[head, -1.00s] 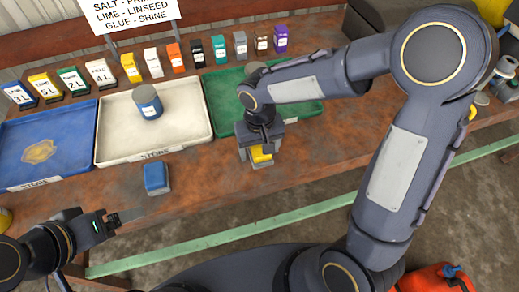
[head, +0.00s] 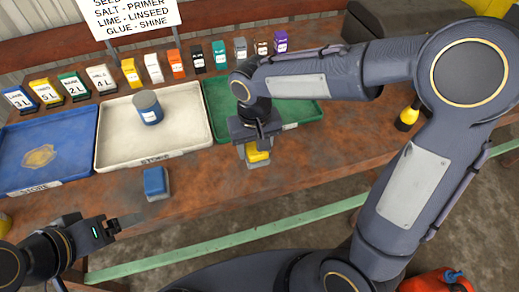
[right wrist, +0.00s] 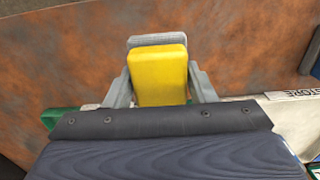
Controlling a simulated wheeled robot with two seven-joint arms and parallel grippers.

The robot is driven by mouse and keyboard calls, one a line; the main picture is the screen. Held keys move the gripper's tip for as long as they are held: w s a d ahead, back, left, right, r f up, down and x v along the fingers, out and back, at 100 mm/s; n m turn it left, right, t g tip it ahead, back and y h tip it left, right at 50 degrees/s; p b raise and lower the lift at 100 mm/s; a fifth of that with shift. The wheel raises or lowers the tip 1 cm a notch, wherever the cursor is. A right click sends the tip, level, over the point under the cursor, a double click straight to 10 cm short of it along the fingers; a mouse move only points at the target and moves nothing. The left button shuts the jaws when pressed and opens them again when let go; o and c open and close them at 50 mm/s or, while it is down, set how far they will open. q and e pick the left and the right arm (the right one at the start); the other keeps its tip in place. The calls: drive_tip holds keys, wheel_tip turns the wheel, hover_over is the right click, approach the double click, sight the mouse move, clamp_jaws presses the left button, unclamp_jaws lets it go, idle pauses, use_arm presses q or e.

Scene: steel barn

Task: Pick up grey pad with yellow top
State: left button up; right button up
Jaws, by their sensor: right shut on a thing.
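The grey pad with yellow top (head: 257,154) is at the front of the bench, just in front of the green tray. My right gripper (head: 256,143) comes down over it from above and is shut on it. In the right wrist view the yellow top (right wrist: 158,76) sits between the two grey fingers, with the grey part (right wrist: 157,40) showing behind it. Whether the pad touches the bench is hard to tell. My left gripper (head: 108,223) is at the lower left, away from the pad, with its fingers pointing right; its opening is unclear.
A blue-topped pad (head: 156,182) lies on the bench to the left. Blue (head: 75,178), white (head: 104,150) and green (head: 213,118) trays stand in a row; a blue-grey can (head: 148,107) is in the white one. Several coloured boxes line the back.

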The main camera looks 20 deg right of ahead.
drive_tip(key=s+a+r, duration=0.7)
drive_tip(key=a, duration=0.2)
drive_tip(key=shift+s+a+r+b, duration=0.2)
drive_tip(key=shift+a+r+b, duration=0.2)
drive_tip(key=shift+b, duration=0.05)
